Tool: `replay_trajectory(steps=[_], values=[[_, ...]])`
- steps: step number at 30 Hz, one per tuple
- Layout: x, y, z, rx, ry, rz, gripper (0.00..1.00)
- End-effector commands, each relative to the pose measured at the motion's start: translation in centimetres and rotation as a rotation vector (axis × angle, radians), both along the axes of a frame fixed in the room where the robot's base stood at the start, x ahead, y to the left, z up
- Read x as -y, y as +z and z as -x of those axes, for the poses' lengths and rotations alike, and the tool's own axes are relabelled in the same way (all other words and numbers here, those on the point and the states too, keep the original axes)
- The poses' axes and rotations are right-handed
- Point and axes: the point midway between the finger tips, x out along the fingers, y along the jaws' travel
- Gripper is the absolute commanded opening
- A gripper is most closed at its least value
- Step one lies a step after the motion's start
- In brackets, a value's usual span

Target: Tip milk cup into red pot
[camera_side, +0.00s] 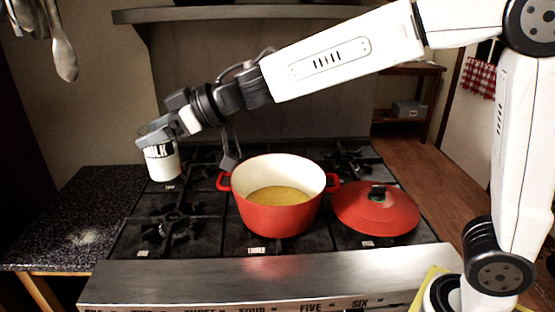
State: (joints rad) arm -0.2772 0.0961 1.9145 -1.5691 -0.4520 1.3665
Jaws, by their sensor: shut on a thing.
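The milk cup (162,165) is a clear cup with white contents and dark "MILK" lettering, at the left of the side view. My gripper (158,138) is shut on its upper part and holds it near upright, left of the pot. I cannot tell whether the cup touches the stove top. The red pot (278,210) stands open on the stove, with a cream inside and a yellowish-brown content at its bottom. Part of the cup's rim is hidden by my gripper.
The red lid (376,212) lies on the stove right of the pot. The black stove top (160,236) has several grates. A dark speckled counter (75,215) is at the left. A metal shelf (240,14) hangs above, and utensils (62,50) hang at the upper left.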

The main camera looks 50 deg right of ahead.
Motion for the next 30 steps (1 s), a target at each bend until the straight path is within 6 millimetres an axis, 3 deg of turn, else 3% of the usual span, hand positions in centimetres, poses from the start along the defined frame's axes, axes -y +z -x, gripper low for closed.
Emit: replay_trajectory(steps=[11,30], values=[[1.2,-1.2,-0.6,-0.001,-0.054,-0.001,0.07],[5.8,-4.3,-2.2,0.000,-0.260,0.000,0.07]])
